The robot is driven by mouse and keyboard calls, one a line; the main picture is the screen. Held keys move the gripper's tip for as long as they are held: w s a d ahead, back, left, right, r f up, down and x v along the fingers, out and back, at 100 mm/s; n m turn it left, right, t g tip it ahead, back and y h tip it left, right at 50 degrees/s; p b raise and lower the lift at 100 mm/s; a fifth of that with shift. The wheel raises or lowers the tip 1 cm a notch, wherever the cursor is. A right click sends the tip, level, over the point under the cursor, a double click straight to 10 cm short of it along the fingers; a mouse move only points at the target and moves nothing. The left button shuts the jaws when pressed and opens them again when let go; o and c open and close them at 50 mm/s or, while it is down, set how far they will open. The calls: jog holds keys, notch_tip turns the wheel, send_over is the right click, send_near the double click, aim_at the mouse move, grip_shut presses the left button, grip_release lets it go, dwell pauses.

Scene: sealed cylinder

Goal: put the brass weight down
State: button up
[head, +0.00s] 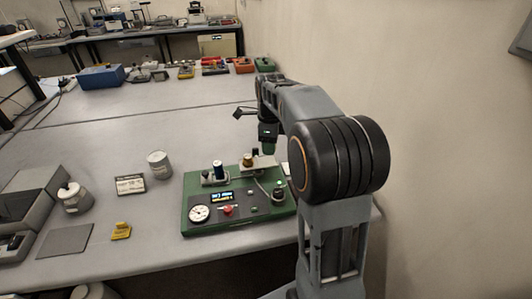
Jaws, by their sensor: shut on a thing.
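My gripper (268,147) points down over the back right of a green instrument board (205,222). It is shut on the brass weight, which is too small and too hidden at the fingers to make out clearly. A small brass-coloured piece (248,160) shows just left of and below the fingertips, above a pale block (262,168) on the board. I cannot tell whether this piece is the held weight or a separate part, or whether it touches the block.
The board carries a dark blue cylinder (218,170), a dial (199,213), a red knob (227,210) and a dark round fitting (278,194). Left of it stand a grey can (159,164), a label card (130,185) and a yellow piece (121,231).

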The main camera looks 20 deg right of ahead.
send_over(268, 161)
notch_tip(268, 161, down, 5)
jog(key=shift+r+p, duration=0.1)
jog(key=shift+p, duration=0.25)
jog(key=shift+f, duration=1.6)
